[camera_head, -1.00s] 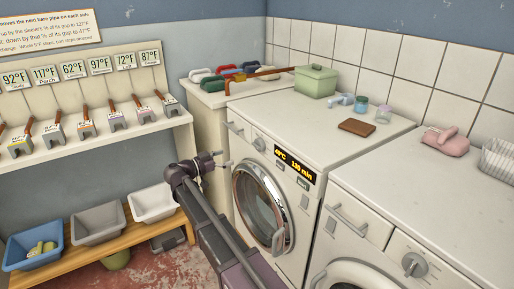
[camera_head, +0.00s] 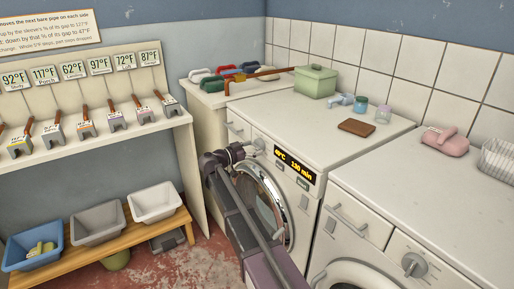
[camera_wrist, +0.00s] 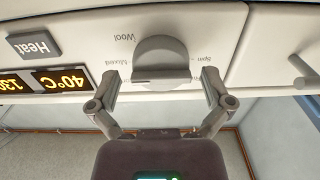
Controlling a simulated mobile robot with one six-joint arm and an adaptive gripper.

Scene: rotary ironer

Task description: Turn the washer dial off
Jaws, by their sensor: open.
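The washer (camera_head: 300,230) has a lit display reading 40°C and 130 min and a round door. Its grey dial (camera_wrist: 160,58) shows upside down in the wrist view, with printed words around it including Wool, Mixed and Spin. A dark line marks the knob's bar; other labels are hidden or unreadable. My gripper (camera_wrist: 160,76) is open, one finger on each side of the dial, with visible gaps to both sides. I cannot tell how deep the fingertips reach. In the head view the dial (camera_head: 259,145) is just beyond my gripper (camera_head: 248,151).
A second machine (camera_head: 415,210) with its own knob (camera_head: 415,264) stands at the right. A Heat button (camera_wrist: 34,44) and display (camera_wrist: 60,81) sit beside the dial. A brown block (camera_head: 356,127) and green box (camera_head: 315,82) lie on top. A bench with tubs (camera_head: 153,203) is left.

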